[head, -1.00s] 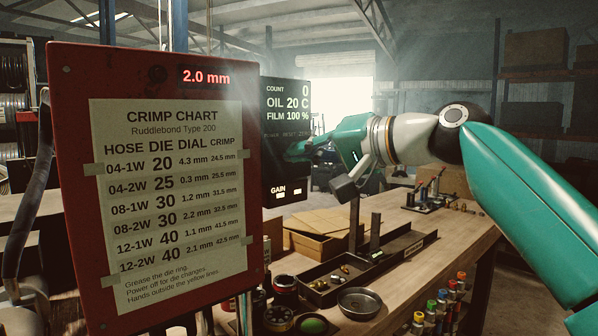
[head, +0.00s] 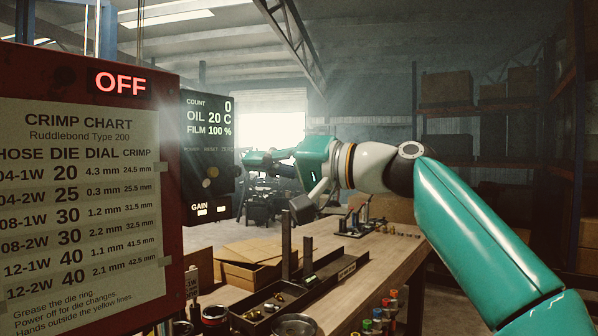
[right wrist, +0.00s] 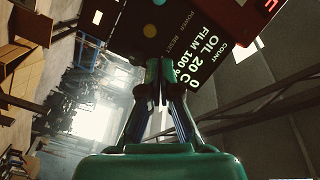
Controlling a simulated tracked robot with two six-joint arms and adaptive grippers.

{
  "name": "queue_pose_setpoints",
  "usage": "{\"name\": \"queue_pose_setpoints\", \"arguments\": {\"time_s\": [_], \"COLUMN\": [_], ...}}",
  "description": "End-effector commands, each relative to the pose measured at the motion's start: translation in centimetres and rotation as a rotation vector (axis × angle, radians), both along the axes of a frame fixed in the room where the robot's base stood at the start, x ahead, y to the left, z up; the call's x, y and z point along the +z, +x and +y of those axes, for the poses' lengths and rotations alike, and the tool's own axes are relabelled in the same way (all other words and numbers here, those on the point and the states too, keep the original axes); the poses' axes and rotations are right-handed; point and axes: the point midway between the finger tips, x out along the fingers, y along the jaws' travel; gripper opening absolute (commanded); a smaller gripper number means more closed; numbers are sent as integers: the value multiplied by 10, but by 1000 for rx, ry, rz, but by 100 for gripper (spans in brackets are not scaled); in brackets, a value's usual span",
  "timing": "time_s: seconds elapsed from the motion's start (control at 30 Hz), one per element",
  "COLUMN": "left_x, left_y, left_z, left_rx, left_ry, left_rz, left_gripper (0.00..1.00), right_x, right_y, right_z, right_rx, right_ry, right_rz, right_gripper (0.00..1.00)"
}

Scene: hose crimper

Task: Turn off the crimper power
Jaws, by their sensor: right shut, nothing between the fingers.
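The crimper's black control panel (head: 229,196) shows COUNT 0, OIL 20 C and FILM 100 %, with POWER and RESET labels, pale round buttons and GAIN below. The red-lit display (head: 120,83) on the red board at left reads OFF. My right gripper (head: 247,158) is shut and empty, beside the panel's right edge in the head view. In the right wrist view its closed fingers (right wrist: 160,68) point toward the panel (right wrist: 172,18), near the POWER and RESET labels. A gap seems to separate them from the buttons. My left gripper is out of view.
The crimp chart (head: 80,200) covers the red board at left. The wooden workbench (head: 385,262) below my right arm holds a dark parts tray (head: 262,312), cardboard (head: 250,250) and coloured-capped items at its front. Shelves with boxes (head: 446,88) stand behind.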

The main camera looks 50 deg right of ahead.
Motion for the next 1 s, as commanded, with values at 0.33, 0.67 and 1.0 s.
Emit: {"name": "queue_pose_setpoints", "arguments": {"time_s": [0.33,0.67,1.0], "left_x": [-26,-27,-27], "left_y": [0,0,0], "left_z": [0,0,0], "left_rx": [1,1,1], "left_ry": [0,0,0], "left_rz": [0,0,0], "left_gripper": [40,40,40], "right_x": [-16,-16,-16], "right_y": [-57,-65,-65], "right_z": [-19,-19,-19], "right_rx": [-1,5,6], "right_ry": [0,0,0], "right_rz": [3,1,2], "right_gripper": [0,0,0]}}
